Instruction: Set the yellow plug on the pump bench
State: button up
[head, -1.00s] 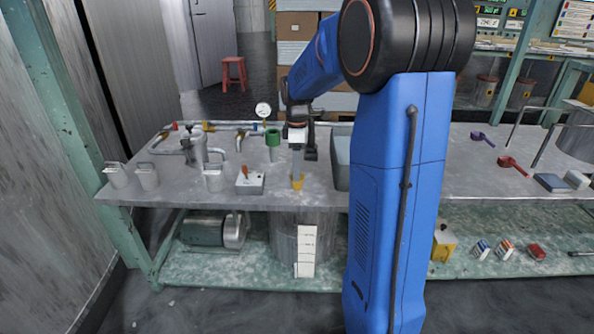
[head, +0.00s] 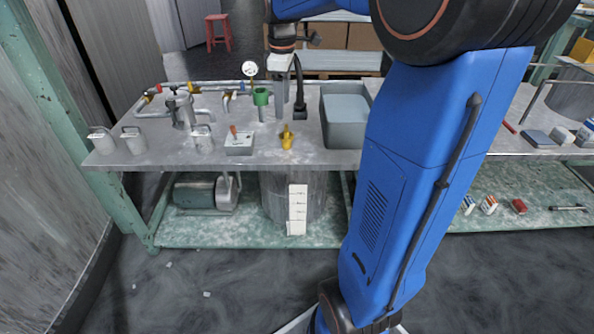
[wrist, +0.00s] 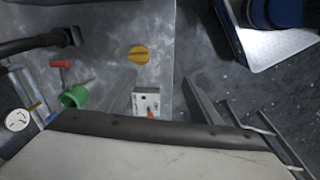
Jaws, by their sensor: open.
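The yellow plug (head: 287,138) stands upright on the grey bench top (head: 330,160), near its front edge. Nothing holds it. In the wrist view the plug (wrist: 138,54) shows from above as a yellow disc with a ridge across it, with bare bench around it. My gripper (head: 281,98) is open and empty, pointing down above and behind the plug, clearly apart from it. In the head view its fingers overlap the area beside the green funnel-like piece (head: 261,97).
A switch box with a red lever (head: 239,144) stands left of the plug. A grey water tub (head: 346,125) stands to its right. Metal cups (head: 134,141), pipework and a round gauge (head: 249,69) are at the left and back. Bench in front of the tub is clear.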

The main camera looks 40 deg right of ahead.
jog(key=s+a+f+m+t, duration=0.1)
jog(key=s+a+f+m, duration=0.1)
jog(key=s, duration=0.6)
jog(key=s+a+f+m+t, duration=0.1)
jog(key=s+a+m, duration=0.3)
jog(key=s, duration=0.5)
jog(key=s+a+f+m+t, duration=0.2)
jog(key=s+a, duration=0.4)
jog(key=s, duration=0.3)
notch_tip(320, 180, down, 2)
jog(key=shift+s+a+f+m, duration=0.1)
jog(key=shift+s+a+m, duration=0.1)
jog(key=shift+m, duration=0.5)
